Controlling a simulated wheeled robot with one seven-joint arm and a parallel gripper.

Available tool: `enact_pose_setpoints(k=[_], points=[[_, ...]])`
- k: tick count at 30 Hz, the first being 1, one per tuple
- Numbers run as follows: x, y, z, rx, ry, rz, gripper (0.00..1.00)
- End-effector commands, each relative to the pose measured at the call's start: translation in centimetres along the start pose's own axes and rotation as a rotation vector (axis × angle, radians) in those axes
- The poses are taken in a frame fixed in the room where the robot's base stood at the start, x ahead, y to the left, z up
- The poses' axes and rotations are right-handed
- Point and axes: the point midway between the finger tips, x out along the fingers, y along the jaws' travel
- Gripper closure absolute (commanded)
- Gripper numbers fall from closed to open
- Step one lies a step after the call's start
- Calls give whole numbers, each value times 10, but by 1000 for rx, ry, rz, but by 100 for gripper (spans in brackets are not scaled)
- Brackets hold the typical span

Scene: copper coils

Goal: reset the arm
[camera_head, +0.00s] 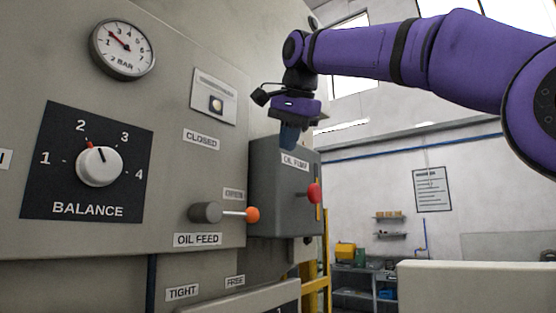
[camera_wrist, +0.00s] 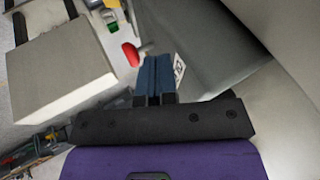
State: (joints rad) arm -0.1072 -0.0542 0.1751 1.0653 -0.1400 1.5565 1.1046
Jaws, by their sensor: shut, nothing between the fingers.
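My gripper (camera_head: 289,136) hangs from my purple arm in the head view, pointing down in front of the panel and near the top of the grey oil pump box (camera_head: 279,200). Its blue fingers are together with nothing between them. In the wrist view the closed fingers of my gripper (camera_wrist: 157,62) show at the middle, close to a white label. The arm reaches in from the right, raised high.
A red knob (camera_head: 314,193) sits on the pump box. A pale block (camera_head: 475,285) stands lower right.

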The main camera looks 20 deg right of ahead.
Motion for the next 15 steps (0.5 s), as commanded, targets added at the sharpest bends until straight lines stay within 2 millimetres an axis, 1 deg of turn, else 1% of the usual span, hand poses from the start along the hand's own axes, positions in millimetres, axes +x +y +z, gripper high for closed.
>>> enact_pose_setpoints(k=[10, 13, 15], points=[[-2, 2, -1, -5, 0, 1, 100], [2, 10, 3, -33, 1, 8, 100], [8, 22, 8, -76, 2, 16, 100]])
